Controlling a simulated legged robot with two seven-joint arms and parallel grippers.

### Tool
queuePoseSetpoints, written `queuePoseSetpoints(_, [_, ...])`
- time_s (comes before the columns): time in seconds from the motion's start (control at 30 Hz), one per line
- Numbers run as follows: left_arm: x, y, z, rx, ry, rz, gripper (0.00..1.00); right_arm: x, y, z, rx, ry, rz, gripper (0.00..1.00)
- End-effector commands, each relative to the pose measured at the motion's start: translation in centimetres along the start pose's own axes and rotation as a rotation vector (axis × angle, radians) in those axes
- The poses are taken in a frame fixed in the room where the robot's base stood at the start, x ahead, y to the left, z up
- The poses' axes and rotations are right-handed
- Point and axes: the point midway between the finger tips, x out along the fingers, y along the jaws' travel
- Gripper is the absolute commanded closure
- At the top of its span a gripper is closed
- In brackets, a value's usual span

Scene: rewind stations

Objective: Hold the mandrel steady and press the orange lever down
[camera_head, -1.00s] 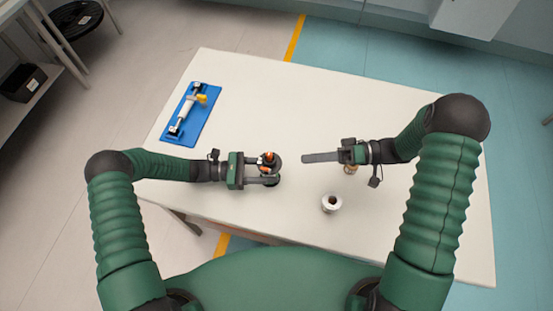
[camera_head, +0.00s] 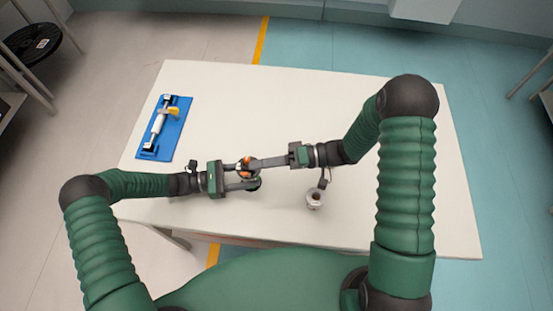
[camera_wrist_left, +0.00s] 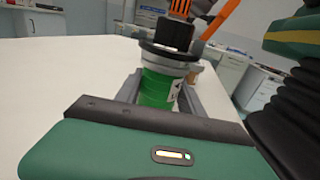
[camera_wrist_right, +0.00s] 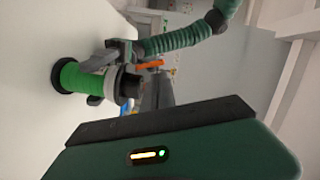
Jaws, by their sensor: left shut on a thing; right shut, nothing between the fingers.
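The mandrel (camera_wrist_left: 157,88) stands upright on the table, with a green body, a grey and black top and a dark base. My left gripper (camera_head: 246,178) is shut around its green body, with one finger on each side in the left wrist view. The orange lever (camera_wrist_left: 222,18) sticks out at the top of the mandrel and shows in the right wrist view (camera_wrist_right: 150,64). My right gripper (camera_head: 260,163) is shut and empty, its fingertips at the mandrel's top beside the lever. I cannot tell whether they touch it.
A white cylinder with a brown centre (camera_head: 315,200) stands near the table's front, below my right gripper. A blue tray (camera_head: 180,128) with a white and yellow tool lies at the far left. The back and right of the white table (camera_head: 300,100) are clear.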

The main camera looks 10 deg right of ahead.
Motion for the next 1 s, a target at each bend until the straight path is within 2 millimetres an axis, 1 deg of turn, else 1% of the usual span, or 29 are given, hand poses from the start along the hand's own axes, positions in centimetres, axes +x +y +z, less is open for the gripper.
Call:
queuePoseSetpoints(0.03, [-0.03, 0.02, -0.01, 0.000, 0.001, 0.001, 1.00, 0.57, -0.02, 0.05, 0.000, -0.001, -0.001, 1.00])
queuePoseSetpoints(0.1, [-0.04, 0.02, -0.01, 0.000, 0.001, 0.001, 1.00, 1.07, -0.02, 0.02, 0.000, 0.000, -0.001, 1.00])
queuePoseSetpoints(0.2, [-0.05, 0.02, -0.02, 0.000, 0.001, 0.001, 1.00, 1.38, -0.01, 0.02, 0.000, 0.000, 0.000, 1.00])
queuePoseSetpoints(0.57, [-0.05, 0.03, -0.02, 0.000, 0.001, 0.001, 1.00, 1.37, -0.02, 0.03, -0.005, 0.000, 0.001, 1.00])
queuePoseSetpoints(1.0, [-0.05, 0.03, -0.02, 0.000, 0.001, 0.001, 1.00, 1.44, -0.20, 0.35, -0.078, 0.001, 0.020, 1.00])
